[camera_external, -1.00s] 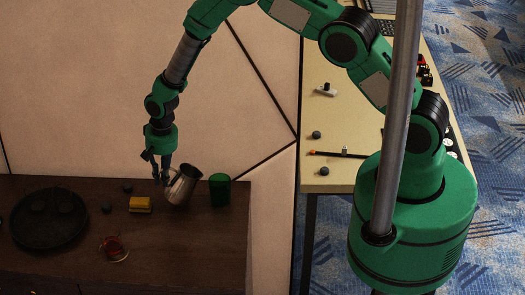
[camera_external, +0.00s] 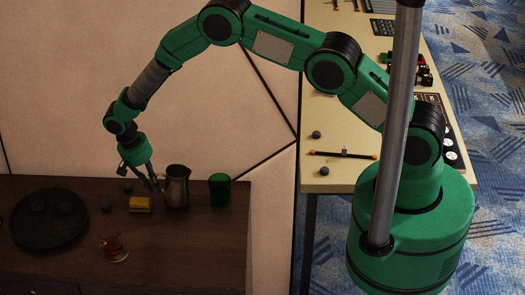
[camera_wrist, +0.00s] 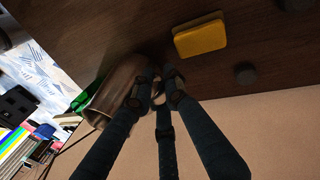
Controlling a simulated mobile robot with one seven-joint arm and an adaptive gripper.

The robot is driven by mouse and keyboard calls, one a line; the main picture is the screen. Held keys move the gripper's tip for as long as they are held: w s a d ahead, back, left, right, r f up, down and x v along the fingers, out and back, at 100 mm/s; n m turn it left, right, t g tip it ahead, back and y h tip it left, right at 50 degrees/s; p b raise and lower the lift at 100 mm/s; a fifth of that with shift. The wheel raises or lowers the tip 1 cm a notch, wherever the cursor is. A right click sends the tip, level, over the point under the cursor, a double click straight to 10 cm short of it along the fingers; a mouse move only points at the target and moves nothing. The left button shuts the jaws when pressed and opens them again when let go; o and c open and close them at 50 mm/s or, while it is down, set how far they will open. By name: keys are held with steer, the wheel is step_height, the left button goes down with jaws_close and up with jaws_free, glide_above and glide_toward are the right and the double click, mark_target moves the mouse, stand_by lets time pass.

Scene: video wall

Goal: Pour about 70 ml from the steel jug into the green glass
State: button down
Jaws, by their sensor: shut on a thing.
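The steel jug (camera_external: 177,187) stands upright over the dark cabinet top, just left of the green glass (camera_external: 220,189). I cannot tell whether its base touches the top. My gripper (camera_external: 154,185) is at the jug's left side, shut on its handle. In the wrist view the fingers (camera_wrist: 160,85) close around the handle beside the jug body (camera_wrist: 115,92). A strip of the green glass (camera_wrist: 86,96) shows behind the jug there. The glass stands upright and apart from the jug. The liquid inside either vessel cannot be seen.
A yellow block (camera_external: 140,205) lies left of the jug; it also shows in the wrist view (camera_wrist: 200,36). A small glass with reddish contents (camera_external: 113,247) stands in front. A round black tray (camera_external: 48,240) and small dark pieces (camera_external: 106,207) are farther left. The front right of the top is clear.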

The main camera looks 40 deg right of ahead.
steer(key=shift+w+a+f+g+h+b, duration=0.15)
steer(key=shift+w+a+g+h+b, duration=0.1)
steer(key=shift+g+h+b, duration=0.3)
